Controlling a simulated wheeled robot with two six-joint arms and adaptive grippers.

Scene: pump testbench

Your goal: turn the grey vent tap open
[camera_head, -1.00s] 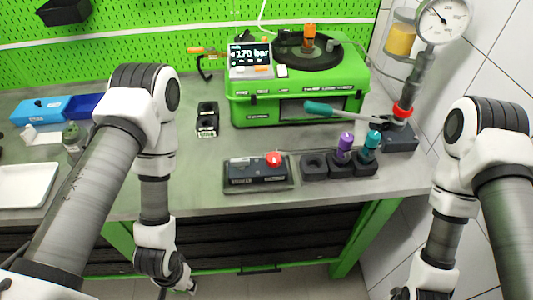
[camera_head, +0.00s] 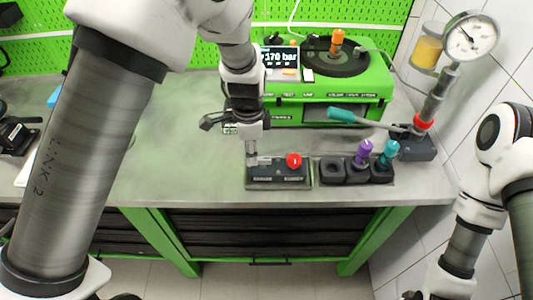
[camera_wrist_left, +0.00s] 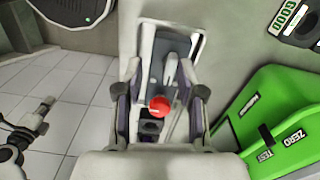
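A black control box (camera_head: 277,177) with a red knob (camera_head: 293,160) sits on the bench's front edge. In the left wrist view, a pale grey lever (camera_wrist_left: 171,70), which looks like the vent tap, stands on the box beside the red knob (camera_wrist_left: 160,106). In the head view the tap is hard to make out behind my gripper. My left gripper (camera_head: 250,152) hangs over the left end of the box. In its wrist view the fingers (camera_wrist_left: 162,98) are apart, with the red knob showing between them; nothing is held. My right gripper (camera_head: 411,294) is mostly cut off at the bottom edge.
Black sockets (camera_head: 333,170) with a purple-topped tool (camera_head: 365,152) and a teal-topped tool (camera_head: 388,152) stand right of the box. Behind are the green test unit (camera_head: 350,88) reading 170 bar and the hand pump (camera_head: 416,145) with its teal handle and gauge.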

